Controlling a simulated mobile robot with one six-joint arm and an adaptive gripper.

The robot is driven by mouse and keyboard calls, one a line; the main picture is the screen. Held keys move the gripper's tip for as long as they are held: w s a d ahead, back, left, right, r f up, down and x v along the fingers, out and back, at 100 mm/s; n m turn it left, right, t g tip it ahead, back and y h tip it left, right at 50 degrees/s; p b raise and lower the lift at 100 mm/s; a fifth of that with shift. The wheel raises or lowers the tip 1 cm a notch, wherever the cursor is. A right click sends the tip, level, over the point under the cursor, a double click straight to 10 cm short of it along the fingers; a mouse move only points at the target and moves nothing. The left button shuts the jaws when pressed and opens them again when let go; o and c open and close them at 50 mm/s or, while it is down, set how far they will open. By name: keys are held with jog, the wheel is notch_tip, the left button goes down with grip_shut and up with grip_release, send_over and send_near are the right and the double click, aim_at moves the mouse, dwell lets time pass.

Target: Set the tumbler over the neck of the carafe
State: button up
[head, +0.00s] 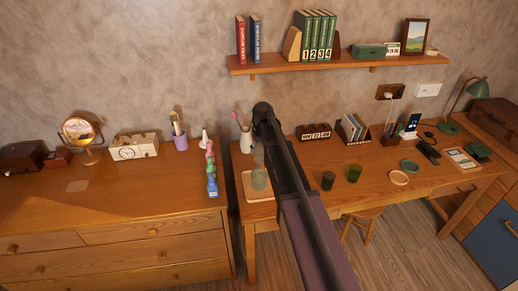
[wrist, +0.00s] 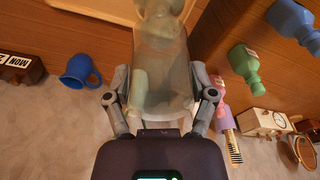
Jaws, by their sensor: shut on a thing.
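In the wrist view my gripper (wrist: 160,82) is shut on the clear tumbler (wrist: 160,95), with a finger on each side of it. The pale glass carafe (wrist: 162,12) shows beyond the tumbler and overlaps it. In the head view the carafe (head: 259,180) stands on a light wooden tray (head: 250,194) at the left end of the desk. A faint clear shape, perhaps the tumbler, shows above it. My arm hides the gripper there. The overlapping clear glass leaves unclear whether the tumbler is around the neck or just above it.
Pink, green and blue pieces (head: 212,184) stand left of the tray on the dresser. A blue mug (wrist: 80,70) is near my gripper in the wrist view. Dark and green cups (head: 328,180) stand right of my arm. A bookshelf (head: 270,67) hangs above the desk.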

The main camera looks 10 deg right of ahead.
aim_at(259, 160)
jog(key=shift+f, duration=0.15)
jog(key=shift+f+b, duration=2.95)
jog(key=shift+b, duration=0.1)
jog(key=shift+f+b, duration=0.4)
jog(key=o, duration=1.2)
jog(key=shift+r, duration=0.2)
